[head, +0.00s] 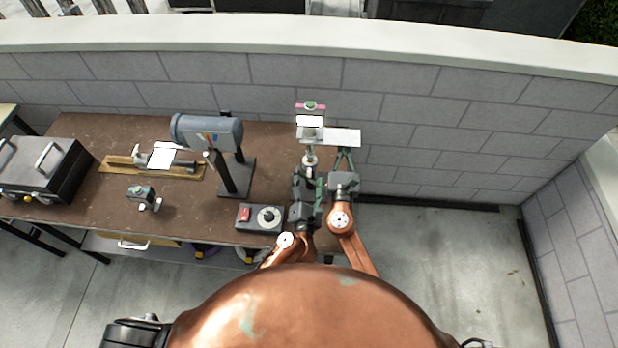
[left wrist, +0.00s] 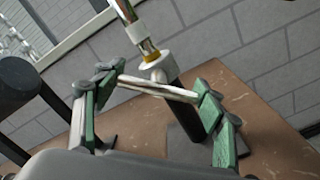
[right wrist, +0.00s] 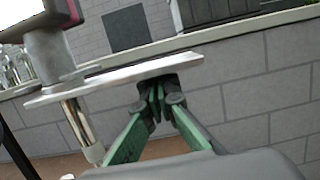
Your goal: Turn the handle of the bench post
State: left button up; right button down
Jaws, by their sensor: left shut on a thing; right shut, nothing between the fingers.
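The bench post (head: 310,150) stands at the table's right end. It carries a flat white plate (head: 342,137) and a pink-and-green top part. In the left wrist view, the handle (left wrist: 160,88) is a pale crossbar on the post's silver column (left wrist: 140,35), above a black lower part. My left gripper (head: 308,178) is shut on the handle, one finger at each end of the bar, as the left wrist view (left wrist: 154,85) shows. My right gripper (head: 343,158) is shut and empty beside the post. In the right wrist view (right wrist: 158,97) its tips are at the plate's underside; contact is unclear.
On the brown table (head: 90,128), a grey cylindrical machine on a stand (head: 207,132) and a control box with a red switch (head: 260,217) are left of the post. A black case (head: 40,172) sits far left. A block wall (head: 420,118) runs behind. Floor at right is clear.

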pick_arm(q)
jog(key=shift+m, duration=0.4)
jog(key=o, duration=1.2)
jog(key=s, duration=1.2)
jog(key=shift+c, duration=0.7)
